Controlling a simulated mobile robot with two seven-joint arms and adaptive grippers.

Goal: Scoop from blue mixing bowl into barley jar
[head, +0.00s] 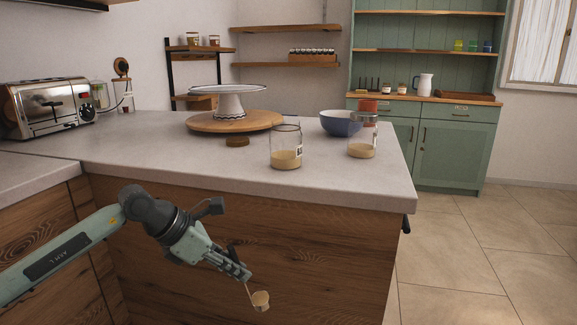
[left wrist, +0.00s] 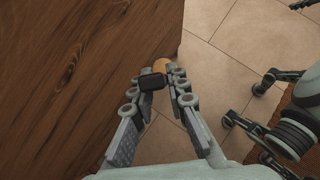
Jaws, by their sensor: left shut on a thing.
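The blue mixing bowl (head: 338,123) stands on the counter, and its contents are hidden by its wall. An open glass jar (head: 286,160) with pale grain low inside stands nearer the front edge. A second glass jar (head: 362,151) with similar contents stands to its right, partly in front of the bowl. I cannot read which label says barley. My left gripper (head: 246,277) is shut on a scoop (head: 261,301), below the counter top in front of the wooden cabinet. The scoop's dark handle shows between the fingers (left wrist: 158,82). I cannot tell whether the scoop holds anything.
A cake stand (head: 229,103) on a round wooden board (head: 205,123) stands behind the jars. A flat brown lid (head: 237,141) lies near the board. A toaster (head: 50,106) is at the left. Parts of my right arm (left wrist: 292,130) show in the left wrist view.

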